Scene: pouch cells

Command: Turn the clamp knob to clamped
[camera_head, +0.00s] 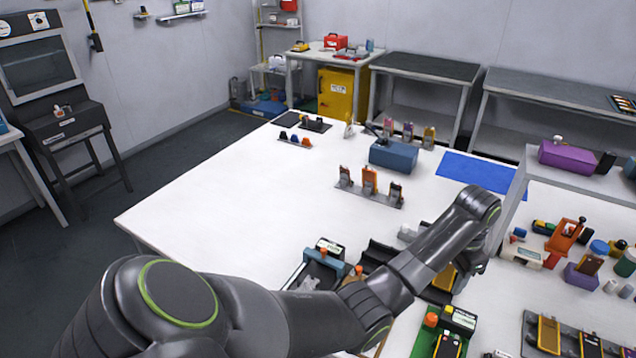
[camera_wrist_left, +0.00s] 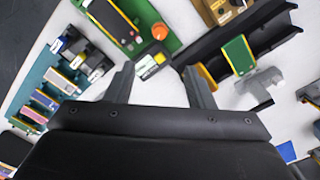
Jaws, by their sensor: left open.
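An orange knob (camera_head: 431,319) stands on a green fixture (camera_head: 424,340) at the bottom of the head view, beside a small label box (camera_head: 460,319). The wrist view shows an orange knob (camera_wrist_left: 160,31) on a green fixture (camera_wrist_left: 176,14), with a yellow and black label box (camera_wrist_left: 152,66) close by. My left gripper (camera_wrist_left: 158,78) is open, its two fingers apart on either side of that label box, with the knob beyond the fingertips. Nothing is held. In the head view my left forearm hides most of the gripper. I cannot read the knob's setting. My right gripper is not in view.
A black trough (camera_wrist_left: 262,38) and a grey clamp-like part (camera_wrist_left: 262,84) lie right of the fingers. A teal rack (camera_wrist_left: 28,88) of cells lies left. Another fixture with a blue bar (camera_head: 322,258) stands left of my forearm. The white table's (camera_head: 230,205) left side is clear.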

